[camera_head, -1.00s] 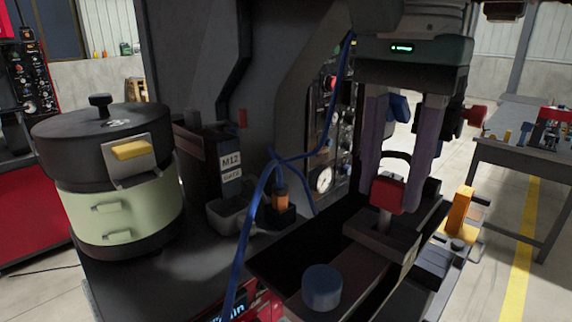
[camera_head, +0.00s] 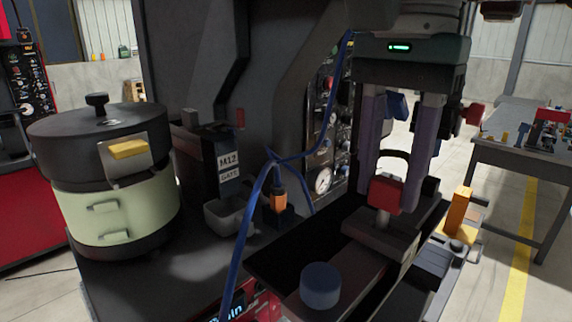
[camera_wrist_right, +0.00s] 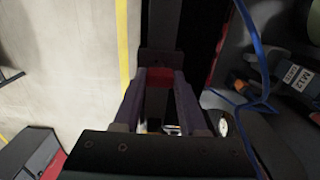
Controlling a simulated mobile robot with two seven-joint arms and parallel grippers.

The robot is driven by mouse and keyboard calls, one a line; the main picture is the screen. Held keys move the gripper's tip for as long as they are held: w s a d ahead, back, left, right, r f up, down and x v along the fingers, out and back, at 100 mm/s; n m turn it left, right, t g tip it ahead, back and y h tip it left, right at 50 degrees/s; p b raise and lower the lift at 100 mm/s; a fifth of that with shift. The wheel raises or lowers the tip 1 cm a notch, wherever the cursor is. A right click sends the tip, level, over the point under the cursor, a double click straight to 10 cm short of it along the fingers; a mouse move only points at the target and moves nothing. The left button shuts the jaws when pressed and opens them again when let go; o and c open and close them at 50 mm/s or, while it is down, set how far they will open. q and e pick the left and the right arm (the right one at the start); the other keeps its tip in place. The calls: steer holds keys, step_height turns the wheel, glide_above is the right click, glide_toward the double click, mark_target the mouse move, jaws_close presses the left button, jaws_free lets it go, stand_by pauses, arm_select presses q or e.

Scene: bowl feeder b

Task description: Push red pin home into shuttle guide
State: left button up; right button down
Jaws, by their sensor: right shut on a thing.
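The red pin (camera_head: 386,194) has a red block head with a dark loop handle and a metal shank. It stands upright, its shank meeting the dark shuttle guide (camera_head: 372,234). A length of shank still shows between the head and the guide block. My right gripper (camera_head: 396,190) comes down from above, its two purple-grey fingers shut on the red head. In the right wrist view the head (camera_wrist_right: 158,76) shows red between the fingertips, with the dark guide beyond it. The shank's lower end is hidden in the block. My left gripper is not in view.
A blue round knob (camera_head: 320,286) stands in front of the guide. An orange upright block (camera_head: 458,212) is at its right. A blue cable (camera_head: 250,210) hangs at its left, near an orange connector (camera_head: 278,200). A bowl feeder (camera_head: 105,190) stands far left.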

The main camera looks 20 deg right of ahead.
steer(key=shift+f+b, duration=0.3)
steer(key=shift+b, duration=0.2)
stand_by(0.8)
stand_by(0.6)
steer(key=shift+f+b, duration=0.15)
steer(key=shift+b, duration=0.2)
stand_by(0.6)
steer(key=shift+f+b, duration=0.25)
steer(key=shift+b, duration=0.3)
steer(key=shift+f+b, duration=0.25)
steer(key=shift+b, duration=0.1)
stand_by(0.8)
steer(key=shift+f+b, duration=0.2)
steer(key=shift+b, duration=0.15)
stand_by(0.8)
stand_by(0.5)
